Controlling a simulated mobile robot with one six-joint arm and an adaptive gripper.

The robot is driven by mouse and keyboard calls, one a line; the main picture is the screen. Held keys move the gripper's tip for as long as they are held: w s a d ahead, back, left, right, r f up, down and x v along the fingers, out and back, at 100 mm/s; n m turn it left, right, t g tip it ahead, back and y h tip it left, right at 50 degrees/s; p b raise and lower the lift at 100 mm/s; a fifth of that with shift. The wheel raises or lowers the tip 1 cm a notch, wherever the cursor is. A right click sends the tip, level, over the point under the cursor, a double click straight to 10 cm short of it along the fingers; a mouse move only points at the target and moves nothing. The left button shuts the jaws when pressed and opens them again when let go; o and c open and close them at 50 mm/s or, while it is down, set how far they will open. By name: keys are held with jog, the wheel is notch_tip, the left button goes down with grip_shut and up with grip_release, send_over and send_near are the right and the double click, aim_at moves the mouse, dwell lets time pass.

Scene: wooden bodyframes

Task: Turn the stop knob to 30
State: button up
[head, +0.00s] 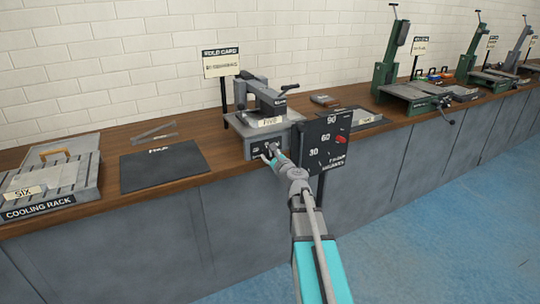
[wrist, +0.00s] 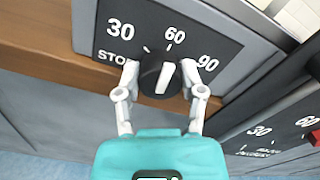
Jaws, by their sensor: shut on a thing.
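The stop knob (wrist: 152,84) is a round black dial with a white pointer bar. It sits on a dark panel (wrist: 110,45) marked STOP, 30, 60 and 90. The bar lies nearly upright, leaning slightly right, with its upper end toward the 60 mark. My gripper (wrist: 160,80) is shut on the knob, one finger on its left side and one on its right. In the head view my gripper (head: 270,158) is at the front panel of the grey machine (head: 243,135) labelled FIVE; the knob is too small to read there.
A black board (head: 322,152) with 30, 60, 90 and a red pointer stands just right of my arm. A dark mat (head: 160,170) and a cooling rack (head: 55,190) lie to the left on the wooden bench. Green machines (head: 390,65) stand farther right. The blue floor in front is clear.

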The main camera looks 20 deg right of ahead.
jog(key=o, duration=1.1)
jog(key=shift+o, duration=0.2)
jog(key=shift+s, duration=0.1)
jog(key=s, duration=1.1)
jog(key=shift+s+d, duration=0.2)
jog(key=shift+s, duration=0.2)
